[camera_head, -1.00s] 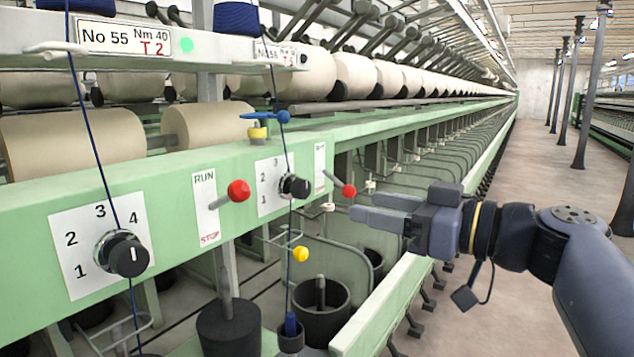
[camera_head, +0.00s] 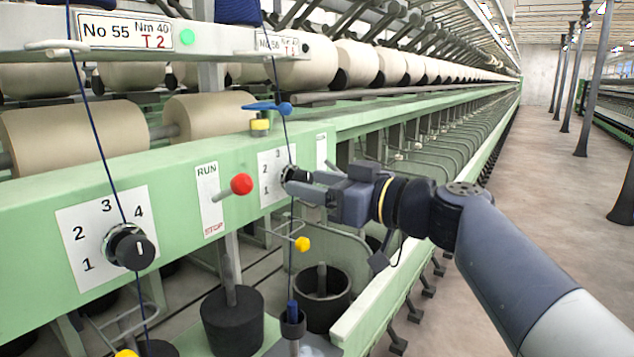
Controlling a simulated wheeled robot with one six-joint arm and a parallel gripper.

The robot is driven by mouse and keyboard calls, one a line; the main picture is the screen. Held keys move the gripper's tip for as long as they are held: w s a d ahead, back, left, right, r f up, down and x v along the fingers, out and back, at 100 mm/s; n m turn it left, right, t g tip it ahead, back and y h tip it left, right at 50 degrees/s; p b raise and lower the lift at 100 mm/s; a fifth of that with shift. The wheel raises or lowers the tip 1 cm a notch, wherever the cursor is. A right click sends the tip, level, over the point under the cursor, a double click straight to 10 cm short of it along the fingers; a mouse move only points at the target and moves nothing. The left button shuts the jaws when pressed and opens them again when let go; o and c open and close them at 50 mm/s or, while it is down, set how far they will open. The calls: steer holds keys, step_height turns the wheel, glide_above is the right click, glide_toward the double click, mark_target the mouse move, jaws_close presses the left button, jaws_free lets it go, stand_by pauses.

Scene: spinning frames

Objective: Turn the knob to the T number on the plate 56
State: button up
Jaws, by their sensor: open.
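The plate No 56 (camera_head: 283,43) is on the upper rail, small and angled; its red T number is too small to read surely. Below it, the black knob (camera_head: 289,173) sits on a white dial (camera_head: 268,180) where 1, 2 and 3 show. The rest of that dial and part of the knob are hidden by my gripper. My gripper (camera_head: 304,183) is open, with its fingers pointing left at the knob and their tips at or around it. I cannot tell whether they touch it.
Plate No 55 (camera_head: 125,32) reads T 2, above a nearer knob (camera_head: 130,247) on a dial numbered 1 to 4. A red-knobbed RUN/STOP lever (camera_head: 241,184) stands left of my gripper. Dark blue yarn (camera_head: 280,110) hangs by the far knob. The aisle floor (camera_head: 540,200) is clear.

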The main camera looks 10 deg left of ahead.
steer(key=shift+c, duration=0.3)
steer(key=c, duration=0.9)
steer(key=shift+f+m, duration=0.1)
steer(key=shift+m, duration=0.2)
